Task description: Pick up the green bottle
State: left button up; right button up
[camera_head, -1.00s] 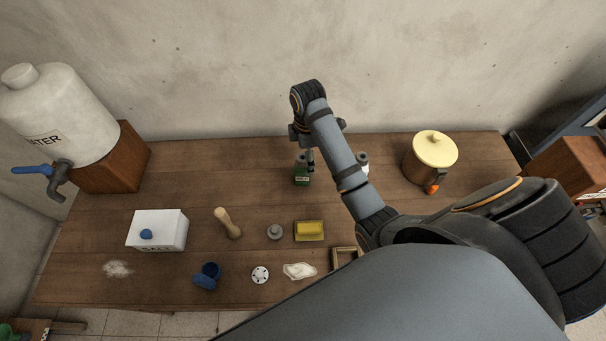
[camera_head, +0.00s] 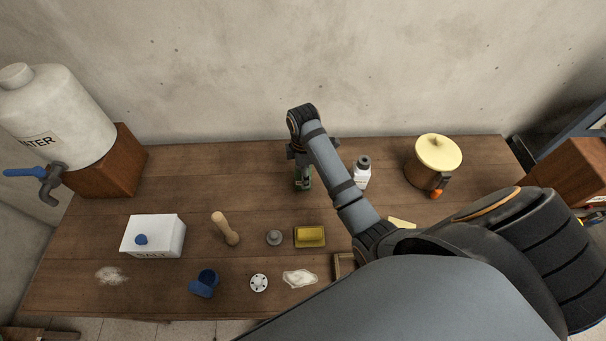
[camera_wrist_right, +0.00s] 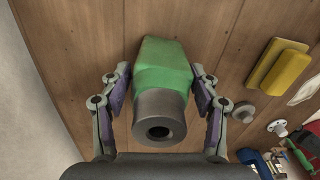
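The green bottle (camera_head: 304,184) stands on the wooden table below my right gripper (camera_head: 301,162), partly hidden by it in the head view. In the right wrist view the green bottle (camera_wrist_right: 163,66), with its grey cap toward the camera, lies between the two fingers of my right gripper (camera_wrist_right: 161,70). The fingers are spread on both sides of the bottle. A narrow gap seems to show at the left finger, and the right finger is very close to the bottle. My left gripper is not in view.
A white bottle with a grey cap (camera_head: 362,173) stands just right of my right forearm. A lidded pot (camera_head: 430,169) is farther right. A yellow sponge (camera_head: 310,237), grey knob (camera_head: 273,237), wooden pestle (camera_head: 226,230) and salt box (camera_head: 153,237) lie nearer the front.

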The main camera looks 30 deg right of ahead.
grip_shut()
jog(key=shift+r, duration=0.1)
jog(key=shift+w+r, duration=0.1)
jog(key=shift+r, duration=0.15)
notch_tip(320, 180, up, 2)
jog(key=shift+r, duration=0.2)
jog(key=s+a+r+p, duration=0.2)
jog(key=s+r+p, duration=0.8)
jog(key=s, duration=0.4)
jog(key=shift+p, duration=0.35)
